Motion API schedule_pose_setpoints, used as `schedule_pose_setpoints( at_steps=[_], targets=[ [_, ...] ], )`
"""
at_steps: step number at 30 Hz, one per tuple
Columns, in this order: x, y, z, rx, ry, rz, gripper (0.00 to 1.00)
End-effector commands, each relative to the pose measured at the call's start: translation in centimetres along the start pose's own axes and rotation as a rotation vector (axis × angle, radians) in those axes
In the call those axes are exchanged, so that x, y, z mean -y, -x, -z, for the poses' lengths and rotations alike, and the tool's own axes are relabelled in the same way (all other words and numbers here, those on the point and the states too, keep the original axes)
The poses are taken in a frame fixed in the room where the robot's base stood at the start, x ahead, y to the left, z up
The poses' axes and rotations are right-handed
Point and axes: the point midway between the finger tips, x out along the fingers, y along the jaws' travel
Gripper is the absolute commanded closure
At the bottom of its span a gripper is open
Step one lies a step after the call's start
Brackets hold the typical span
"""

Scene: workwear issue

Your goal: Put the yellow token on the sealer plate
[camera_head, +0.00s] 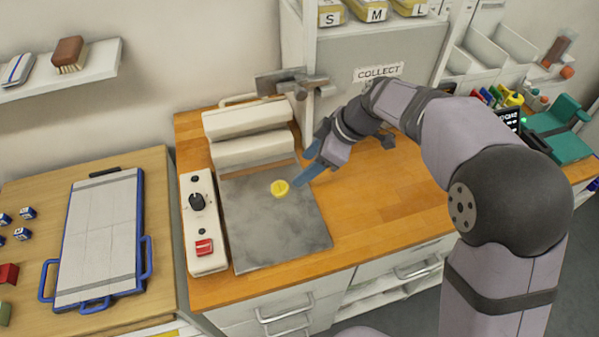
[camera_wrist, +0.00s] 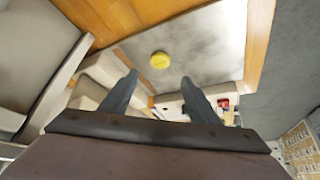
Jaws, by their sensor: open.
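The yellow token (camera_head: 280,188) lies flat on the grey sealer plate (camera_head: 270,235), in its upper middle part. In the wrist view the token (camera_wrist: 160,60) lies on the plate (camera_wrist: 205,35) beyond my fingertips. My gripper (camera_head: 305,167) is just to the upper right of the token in the head view, apart from it. In the wrist view its two blue-grey fingers (camera_wrist: 160,82) are spread with nothing between them.
A control box (camera_head: 203,225) with a black knob and red switch stands left of the plate. White padded bars (camera_head: 250,135) stand behind it. Bare wooden worktop (camera_head: 370,200) lies to the right. A blue-edged board (camera_head: 100,235) lies on the left table.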

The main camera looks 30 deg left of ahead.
Motion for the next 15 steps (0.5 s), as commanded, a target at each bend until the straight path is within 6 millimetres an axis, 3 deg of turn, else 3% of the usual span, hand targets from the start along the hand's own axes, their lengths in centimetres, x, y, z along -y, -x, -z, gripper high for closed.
schedule_pose_setpoints(
  at_steps=[11,15],
  targets=[
    [0.0,0.9,-0.1,0.002,-0.004,-0.001,0.45],
    [0.1,1.6,-1.8,0.024,-0.073,-0.013,0.45]
  ],
)
